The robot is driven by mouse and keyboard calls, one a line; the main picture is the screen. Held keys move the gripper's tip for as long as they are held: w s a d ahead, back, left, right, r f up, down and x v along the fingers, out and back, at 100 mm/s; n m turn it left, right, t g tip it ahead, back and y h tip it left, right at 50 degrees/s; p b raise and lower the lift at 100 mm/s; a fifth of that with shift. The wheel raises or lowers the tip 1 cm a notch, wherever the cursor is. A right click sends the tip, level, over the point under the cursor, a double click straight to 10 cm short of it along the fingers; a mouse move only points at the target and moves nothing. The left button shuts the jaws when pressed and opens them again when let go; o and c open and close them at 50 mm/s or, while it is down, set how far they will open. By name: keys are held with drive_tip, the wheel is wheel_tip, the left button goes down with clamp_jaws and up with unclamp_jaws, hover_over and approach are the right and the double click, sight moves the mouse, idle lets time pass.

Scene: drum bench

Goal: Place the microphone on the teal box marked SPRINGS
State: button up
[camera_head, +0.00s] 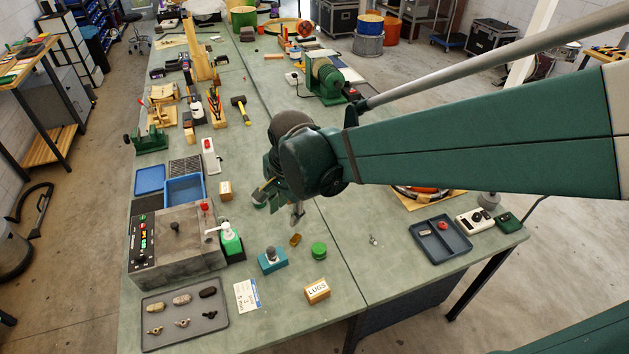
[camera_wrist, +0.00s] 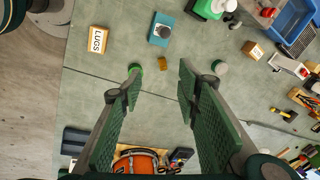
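The teal box (camera_head: 272,264) stands on the bench below my gripper; its marking is not readable. A short, grey, round-topped item (camera_head: 271,252), apparently the microphone, sits upright on the box. In the wrist view this item (camera_wrist: 163,33) is on top of the teal box (camera_wrist: 155,38), at the upper middle. My gripper (camera_head: 280,208) hangs above the bench, up and right of the box. In the wrist view my gripper (camera_wrist: 165,78) has its fingers wide apart, with nothing between them. A grey round piece (camera_wrist: 221,68) lies near the right finger; I cannot tell what it is.
A tan LUGS box (camera_head: 317,291), a round green item (camera_head: 319,250) and a small brown block (camera_head: 295,240) are nearby. A green bottle (camera_head: 231,242) stands left of the teal box. A blue-grey tray (camera_head: 440,250) is at right. Bench between is mostly clear.

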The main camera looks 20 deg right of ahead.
drive_tip(key=s+d+r+n+t, duration=0.4)
drive_tip(key=s+d+r+n, duration=0.4)
drive_tip(key=s+n, duration=0.4)
drive_tip(key=shift+r+n+t, duration=0.3)
drive_tip(key=shift+r+n, duration=0.2)
drive_tip(key=shift+r, duration=0.2)
